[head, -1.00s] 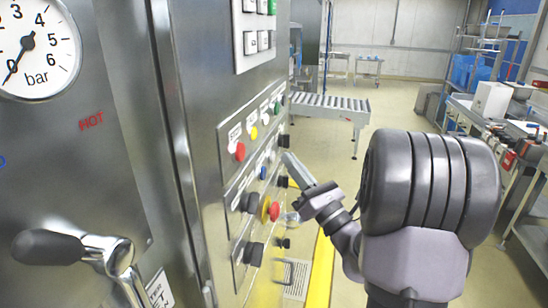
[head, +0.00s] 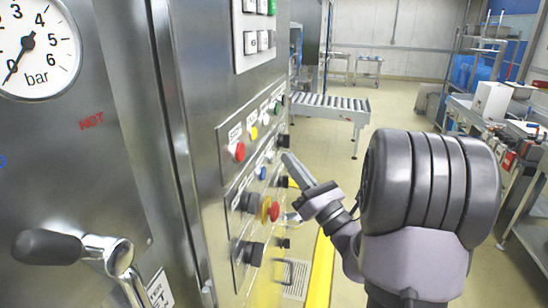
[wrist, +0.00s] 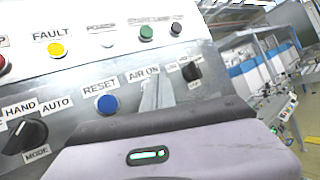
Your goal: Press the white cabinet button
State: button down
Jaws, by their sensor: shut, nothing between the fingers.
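The cabinet's button panel (head: 228,172) stands left of my gripper (head: 288,158) in the head view. My gripper is shut and empty, its tip close to the panel's second row. A small white button (head: 270,157) shows there, between the blue button (head: 262,172) and a black switch. In the wrist view, my fingers (wrist: 157,93) cover the spot under the AIR ON label (wrist: 143,74), so any button there is hidden. A pale round POWER lamp or button (wrist: 107,41) is in the upper row. I cannot tell whether my gripper touches the panel.
The wrist view shows the blue RESET button (wrist: 107,104), yellow FAULT button (wrist: 57,50) and HAND/AUTO switch (wrist: 26,135) nearby. A red-and-yellow emergency stop (head: 271,210) juts out below. A lever handle (head: 48,247) is at lower left. A roller conveyor (head: 330,108) stands beyond.

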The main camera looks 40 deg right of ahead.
jog(key=shift+a, duration=0.1)
jog(key=shift+w+a, duration=0.2)
jog(key=shift+w, duration=0.1)
jog(key=shift+w+a, duration=0.25)
jog(key=shift+w, duration=0.05)
dwell(0.6)
dwell(0.4)
jog(key=shift+s+d, duration=0.5)
jog(key=shift+s, duration=0.1)
jog(key=s+d+b, duration=0.1)
jog(key=s+d, duration=0.2)
jog(key=shift+s+d, duration=0.15)
jog(key=shift+s, duration=0.25)
dwell(0.6)
